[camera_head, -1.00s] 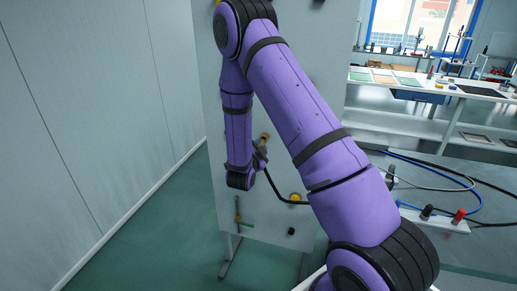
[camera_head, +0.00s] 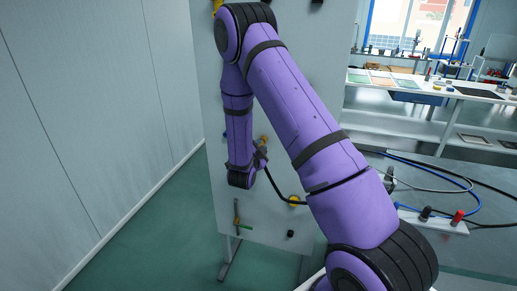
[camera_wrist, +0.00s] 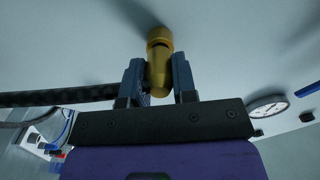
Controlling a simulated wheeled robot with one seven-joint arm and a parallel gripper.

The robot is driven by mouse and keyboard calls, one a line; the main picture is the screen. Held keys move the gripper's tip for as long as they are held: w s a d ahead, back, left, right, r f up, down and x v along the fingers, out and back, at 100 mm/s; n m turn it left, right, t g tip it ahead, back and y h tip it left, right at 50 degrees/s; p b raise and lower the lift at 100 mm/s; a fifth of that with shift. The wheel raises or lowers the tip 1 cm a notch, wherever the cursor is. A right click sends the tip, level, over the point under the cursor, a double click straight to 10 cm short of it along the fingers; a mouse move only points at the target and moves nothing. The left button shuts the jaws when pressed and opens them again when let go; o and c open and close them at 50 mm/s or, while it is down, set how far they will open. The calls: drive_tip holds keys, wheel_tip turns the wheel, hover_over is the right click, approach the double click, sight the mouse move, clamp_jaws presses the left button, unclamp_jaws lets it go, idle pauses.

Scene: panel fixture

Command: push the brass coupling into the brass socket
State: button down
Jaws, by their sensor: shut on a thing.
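In the wrist view my gripper (camera_wrist: 157,68) is shut on the brass coupling (camera_wrist: 158,76), one finger on each side of it. The wider brass socket (camera_wrist: 160,37) shows just beyond the coupling, against the pale panel, and the two look roughly in line. They overlap in this view, so I cannot tell how deep the coupling sits. In the head view my gripper (camera_head: 261,156) is small, close to the panel, with brass (camera_head: 264,139) at its tip. A black hose (camera_wrist: 60,95) leads off to the left in the wrist view.
A round gauge (camera_wrist: 267,106) is right of my gripper in the wrist view. A bench with cables stands to the right.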

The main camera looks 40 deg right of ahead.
drive_tip(key=shift+w+d, duration=0.25)
drive_tip(key=shift+d, duration=0.05)
drive_tip(key=c, duration=0.8)
unclamp_jaws()
drive_tip(key=v, duration=1)
drive_tip(key=shift+s+a, duration=0.25)
drive_tip(key=shift+a, duration=0.05)
drive_tip(key=shift+r, duration=0.1)
